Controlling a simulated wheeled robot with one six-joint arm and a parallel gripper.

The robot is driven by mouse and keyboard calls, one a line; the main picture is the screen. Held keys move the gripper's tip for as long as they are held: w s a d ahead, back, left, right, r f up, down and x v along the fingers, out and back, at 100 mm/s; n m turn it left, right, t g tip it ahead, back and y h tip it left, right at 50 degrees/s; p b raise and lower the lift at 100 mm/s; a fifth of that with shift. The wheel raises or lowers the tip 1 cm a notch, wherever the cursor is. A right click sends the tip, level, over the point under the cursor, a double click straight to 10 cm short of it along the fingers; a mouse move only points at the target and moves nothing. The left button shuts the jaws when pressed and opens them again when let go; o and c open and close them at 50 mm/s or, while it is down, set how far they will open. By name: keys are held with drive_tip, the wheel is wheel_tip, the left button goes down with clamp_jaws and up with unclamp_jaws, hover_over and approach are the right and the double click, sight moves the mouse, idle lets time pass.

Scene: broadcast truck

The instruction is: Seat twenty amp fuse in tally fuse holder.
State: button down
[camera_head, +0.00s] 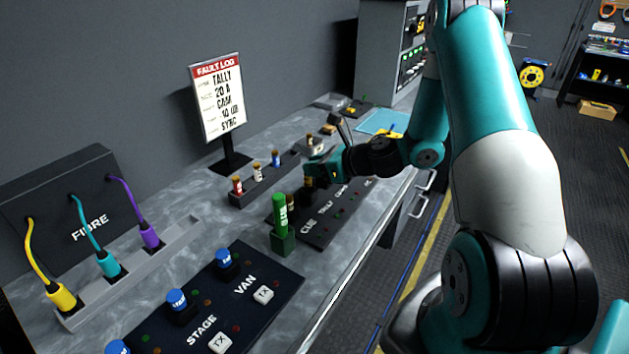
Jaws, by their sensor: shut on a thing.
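My gripper (313,172) is shut, pointing left over the dark fuse panel (337,226), near the holders behind the CUE and TALLY labels. A small yellowish-brown piece, apparently the fuse (309,181), shows at its fingertips. Its rating cannot be read. The fingers hide the tally fuse holder, so I cannot tell whether the fuse is above it or in it. A brown-capped fuse (290,202) stands in the panel to the left, near CUE. Red (237,186), white (257,171) and blue (276,159) fuses stand upright in the rack behind.
A green cylinder (280,214) stands upright in a green block at the panel's left end. The FAULT LOG sign (217,98) reads TALLY 20 A. The STAGE/VAN panel (208,304) and fibre plugs (108,262) are nearer.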

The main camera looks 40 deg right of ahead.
sight(315, 191)
drive_tip(key=shift+f, duration=2.15)
drive_tip(key=c, duration=1)
unclamp_jaws()
drive_tip(key=shift+f, duration=0.1)
